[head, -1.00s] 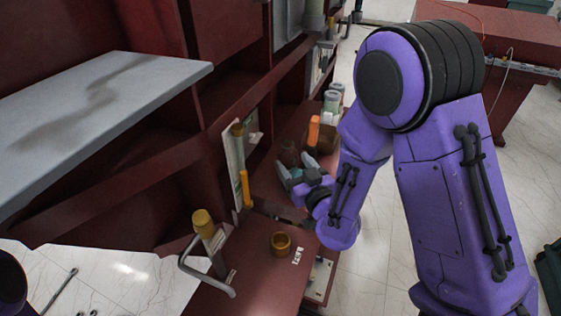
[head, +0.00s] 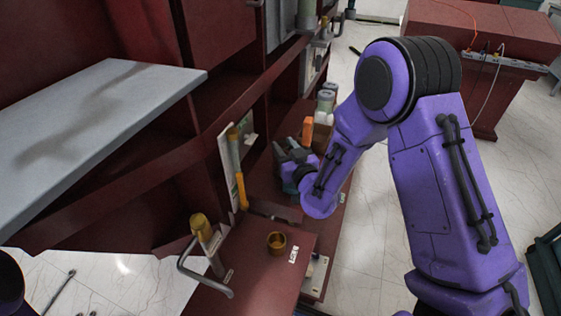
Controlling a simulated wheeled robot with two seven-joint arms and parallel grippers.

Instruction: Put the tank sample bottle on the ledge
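My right gripper (head: 284,150) is at the dark red ledge, pointing away from me, below the wall panel. A dark brown bottle-like shape (head: 293,144) is at its fingertips, mostly hidden by the gripper. I cannot tell whether it is the tank sample bottle or whether the fingers hold it. The ledge (head: 250,275) runs from the front towards the back. A small amber cup (head: 277,243) stands on its near part beside a white label (head: 293,255). My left gripper is out of view.
An orange block (head: 307,130) and pale lidded jars (head: 326,98) stand behind the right gripper. A yellow-topped post (head: 201,228) with a grey handle and a yellow upright tool (head: 238,170) stand left of the cup. A grey slab (head: 90,120) juts out at left.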

